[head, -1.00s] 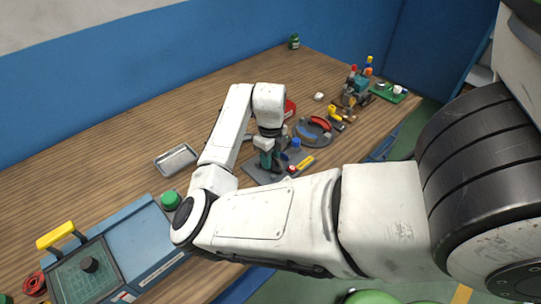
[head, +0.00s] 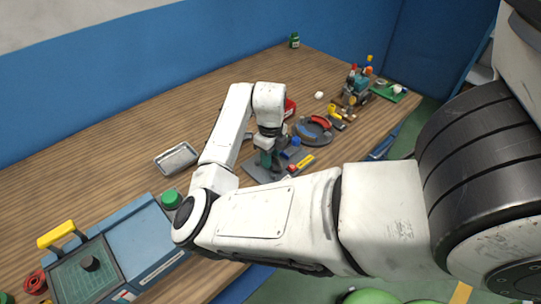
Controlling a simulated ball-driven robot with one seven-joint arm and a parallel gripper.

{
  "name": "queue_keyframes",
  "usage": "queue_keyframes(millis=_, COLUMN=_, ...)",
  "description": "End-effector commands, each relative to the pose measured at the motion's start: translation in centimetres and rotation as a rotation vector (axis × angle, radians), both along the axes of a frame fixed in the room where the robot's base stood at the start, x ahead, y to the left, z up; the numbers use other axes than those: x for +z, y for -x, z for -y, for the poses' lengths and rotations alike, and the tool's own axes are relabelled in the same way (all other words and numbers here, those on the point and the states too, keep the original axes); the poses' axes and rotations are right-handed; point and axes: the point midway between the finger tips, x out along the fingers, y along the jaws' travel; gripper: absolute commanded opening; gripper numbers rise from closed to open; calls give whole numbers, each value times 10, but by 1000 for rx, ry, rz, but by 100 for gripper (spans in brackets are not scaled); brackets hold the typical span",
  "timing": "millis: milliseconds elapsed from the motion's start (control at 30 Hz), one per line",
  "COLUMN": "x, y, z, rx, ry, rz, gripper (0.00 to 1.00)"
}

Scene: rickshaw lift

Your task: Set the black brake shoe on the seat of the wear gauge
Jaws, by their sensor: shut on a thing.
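My gripper (head: 268,156) points down at the end of my arm, over a grey base plate (head: 252,172) that appears to be the wear gauge. The plate carries a blue knob (head: 295,142), a red button (head: 292,168) and a yellow block (head: 305,161). My gripper is shut on a small dark piece (head: 276,163), which appears to be the black brake shoe. It is low over the plate; I cannot tell whether it touches the seat. The fingertips, the seat and much of the shoe are small or hidden by the gripper.
Right of the gauge is a round grey plate (head: 327,137) with a red curved shoe (head: 320,121). A teal machine (head: 357,87) stands behind it.

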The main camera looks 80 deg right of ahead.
Motion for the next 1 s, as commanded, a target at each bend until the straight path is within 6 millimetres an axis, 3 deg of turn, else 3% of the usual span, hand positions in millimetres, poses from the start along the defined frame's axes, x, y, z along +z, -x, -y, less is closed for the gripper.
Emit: queue_keyframes(millis=1000, x=-5, y=0, z=0, rx=0, ry=0, rz=0, gripper=0)
